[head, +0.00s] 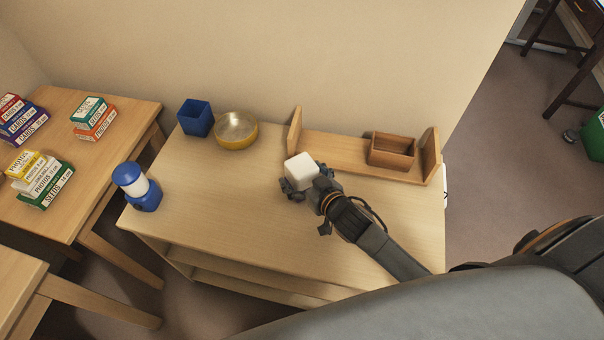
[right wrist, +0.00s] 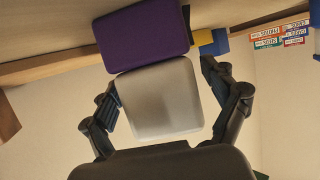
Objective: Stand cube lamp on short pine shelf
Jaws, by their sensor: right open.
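The cube lamp has a white block-shaped shade (head: 301,170); in the right wrist view the pale shade (right wrist: 160,100) joins a purple base (right wrist: 142,38). It is just in front of the left end of the short pine shelf (head: 335,148), at the back right of the table. My right gripper (head: 299,183) is open, with a finger on each side of the shade, and also shows in the right wrist view (right wrist: 162,92). I cannot tell whether the fingers touch it. In the head view, the gripper hides the lamp's base. My left gripper is out of view.
A brown wooden box (head: 391,151) takes the shelf's right part; its left part is bare. A yellow bowl (head: 236,132) and blue cup (head: 195,118) stand at the back left. A blue lantern (head: 138,187) is at the left edge. The table's middle is clear.

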